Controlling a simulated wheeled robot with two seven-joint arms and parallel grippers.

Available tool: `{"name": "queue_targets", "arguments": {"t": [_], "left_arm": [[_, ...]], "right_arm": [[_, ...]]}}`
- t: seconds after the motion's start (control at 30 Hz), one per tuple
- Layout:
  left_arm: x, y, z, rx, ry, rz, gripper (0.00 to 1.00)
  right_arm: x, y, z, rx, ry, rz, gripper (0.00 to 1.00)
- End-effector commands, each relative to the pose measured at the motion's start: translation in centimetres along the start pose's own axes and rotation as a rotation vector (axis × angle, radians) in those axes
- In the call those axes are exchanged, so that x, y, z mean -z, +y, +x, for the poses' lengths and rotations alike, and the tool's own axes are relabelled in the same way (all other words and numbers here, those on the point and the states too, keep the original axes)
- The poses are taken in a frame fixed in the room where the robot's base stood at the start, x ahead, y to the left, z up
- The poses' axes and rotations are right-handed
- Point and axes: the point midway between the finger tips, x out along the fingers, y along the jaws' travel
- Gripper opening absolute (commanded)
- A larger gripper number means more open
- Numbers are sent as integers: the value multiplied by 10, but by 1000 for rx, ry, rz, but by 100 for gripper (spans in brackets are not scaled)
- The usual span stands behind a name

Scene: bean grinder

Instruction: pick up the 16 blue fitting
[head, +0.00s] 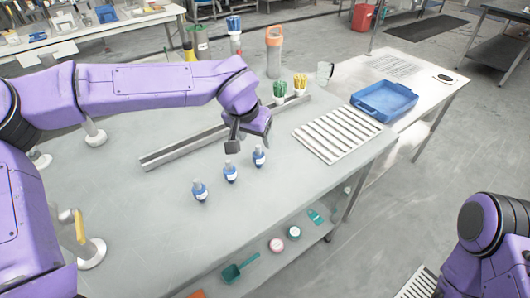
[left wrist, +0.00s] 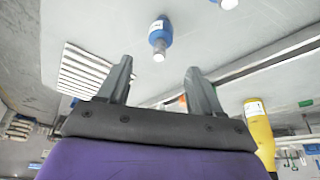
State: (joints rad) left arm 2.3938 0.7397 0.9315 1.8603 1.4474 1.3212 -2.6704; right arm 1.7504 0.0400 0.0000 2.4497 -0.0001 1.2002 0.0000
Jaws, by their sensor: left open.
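Three small blue fittings with grey tops and white labels stand upright in a slanting row on the grey table: a left one (head: 200,191), a middle one (head: 230,173) and a right one (head: 259,156). The labels are too small to read, so I cannot tell which is 16. My left gripper (head: 250,142) is open and empty, above and close to the middle and right fittings. In the left wrist view, one blue fitting (left wrist: 160,36) shows beyond and between the spread fingers (left wrist: 160,72), apart from them. Another fitting (left wrist: 229,4) is cut off at the top edge.
A metal rail (head: 185,152) lies behind the fittings. A slatted rack (head: 338,134) lies to the right, with a blue tray (head: 384,101) beyond. The table's front is clear.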

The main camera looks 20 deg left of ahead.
Motion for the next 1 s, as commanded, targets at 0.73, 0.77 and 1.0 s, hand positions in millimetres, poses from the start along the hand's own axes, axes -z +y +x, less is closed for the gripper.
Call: {"name": "queue_targets", "arguments": {"t": [0.73,0.77,1.0], "left_arm": [[13,-1,92,1,-13,-3,65],[13,-1,92,1,-13,-3,62],[12,-1,92,1,-14,-3,6]], "right_arm": [[-1,0,2,0,-1,0,76],[-1,0,2,0,-1,0,76],[-1,0,2,0,-1,0,76]]}}
